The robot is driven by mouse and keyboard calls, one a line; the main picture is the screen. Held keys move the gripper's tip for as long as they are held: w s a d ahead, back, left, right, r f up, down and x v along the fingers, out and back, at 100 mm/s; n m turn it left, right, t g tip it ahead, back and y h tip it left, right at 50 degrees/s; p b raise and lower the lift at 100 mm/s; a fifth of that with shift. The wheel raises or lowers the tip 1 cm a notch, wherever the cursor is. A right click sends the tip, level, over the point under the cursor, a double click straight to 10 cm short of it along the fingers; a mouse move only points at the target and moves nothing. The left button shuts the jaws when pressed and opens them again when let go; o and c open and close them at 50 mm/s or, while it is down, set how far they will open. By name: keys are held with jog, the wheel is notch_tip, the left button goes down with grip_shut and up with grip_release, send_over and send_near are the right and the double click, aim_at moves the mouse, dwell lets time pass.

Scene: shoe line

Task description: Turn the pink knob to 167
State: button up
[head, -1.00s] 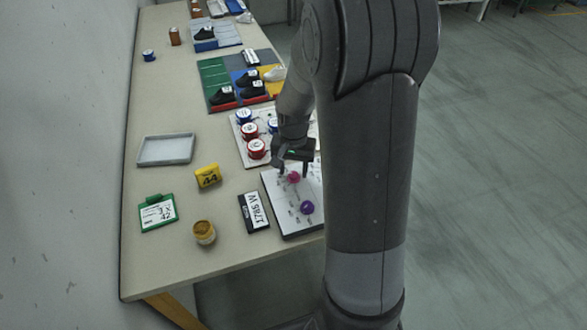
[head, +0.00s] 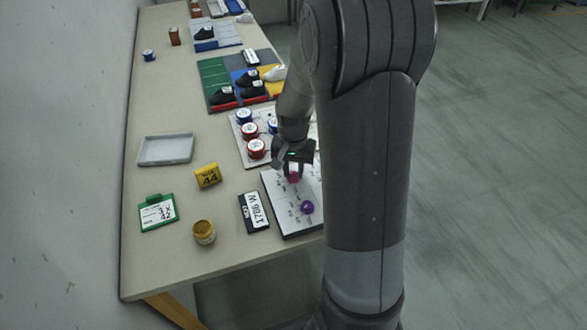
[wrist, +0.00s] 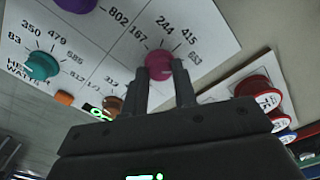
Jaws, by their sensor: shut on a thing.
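The pink knob (wrist: 159,64) sits on a white panel (wrist: 206,35) with the printed numbers 167, 244, 415 and 653 around it. It also shows in the head view (head: 293,178), under my gripper (head: 294,170). In the wrist view my gripper (wrist: 162,82) has one finger on each side of the knob and is shut on it. The 167 label is up and left of the knob. The knob's pointer mark is too small or hidden to read.
A purple knob (head: 307,207) and a teal knob (wrist: 42,65) are on the same panel. Red and blue round items (head: 257,149) stand on a board behind. A yellow jar (head: 204,232) and a grey tray (head: 166,149) are further left.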

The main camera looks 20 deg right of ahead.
jog(key=shift+n, duration=0.3)
jog(key=n, duration=1)
jog(key=shift+n, duration=0.4)
jog(key=n, duration=1.1)
jog(key=shift+n, duration=0.4)
jog(key=o, duration=1)
